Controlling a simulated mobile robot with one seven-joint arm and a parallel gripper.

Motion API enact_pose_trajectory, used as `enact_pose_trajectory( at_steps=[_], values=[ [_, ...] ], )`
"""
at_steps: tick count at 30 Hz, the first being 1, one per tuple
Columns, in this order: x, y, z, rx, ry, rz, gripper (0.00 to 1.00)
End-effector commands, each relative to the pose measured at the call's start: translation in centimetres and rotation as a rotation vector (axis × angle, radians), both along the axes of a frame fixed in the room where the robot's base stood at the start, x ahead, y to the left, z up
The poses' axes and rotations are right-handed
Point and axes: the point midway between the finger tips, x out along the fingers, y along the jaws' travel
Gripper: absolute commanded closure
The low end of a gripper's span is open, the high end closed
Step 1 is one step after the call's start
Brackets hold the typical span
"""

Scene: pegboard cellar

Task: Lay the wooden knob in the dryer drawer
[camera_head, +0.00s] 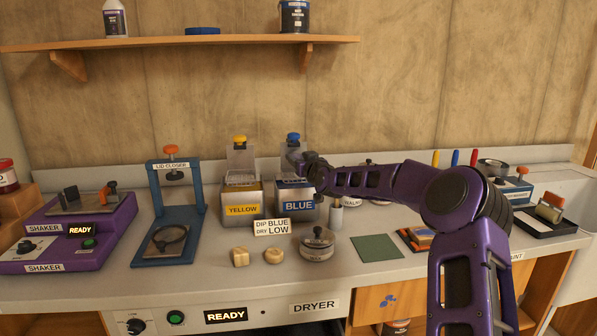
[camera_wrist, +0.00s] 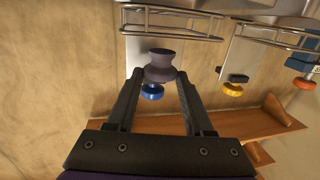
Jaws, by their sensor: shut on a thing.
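My gripper (camera_wrist: 158,82) is shut on a dark purple-grey, spool-shaped knob (camera_wrist: 160,65). In the head view my gripper (camera_head: 305,160) is above the blue dip tank (camera_head: 297,207), close to its raised wire basket, and the held knob is hard to make out. The dryer (camera_head: 270,310) is built into the counter front, with a dial, a green button and a READY display. A dark opening shows below its panel at the bottom edge; most of the drawer is out of view.
The yellow tank (camera_head: 242,207) stands left of the blue one. A sign (camera_head: 272,227) reads "DIP BLUE, DRY LOW". A lidded metal pot (camera_head: 317,244) and green mat (camera_head: 376,247) are in front. The lid closer (camera_head: 175,210) and shaker (camera_head: 70,232) stand left. A shelf (camera_head: 180,43) hangs above.

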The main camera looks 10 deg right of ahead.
Motion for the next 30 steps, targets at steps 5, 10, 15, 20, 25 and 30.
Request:
enact_pose_trajectory(
  at_steps=[5, 10, 15, 20, 25, 30],
  values=[
    [0.0, 0.0, -2.9, 0.0, 0.003, 0.001, 1.0],
    [0.0, 0.0, -3.7, 0.0, 0.0, 0.0, 1.0],
    [0.0, 0.0, -3.7, 0.0, 0.0, 0.0, 1.0],
    [0.0, 0.0, -3.9, 0.0, 0.001, 0.0, 0.39],
    [0.0, 0.0, -3.9, 0.0, 0.001, 0.0, 0.18],
    [0.0, 0.0, -3.9, 0.0, 0.001, 0.0, 0.18]
  ],
)
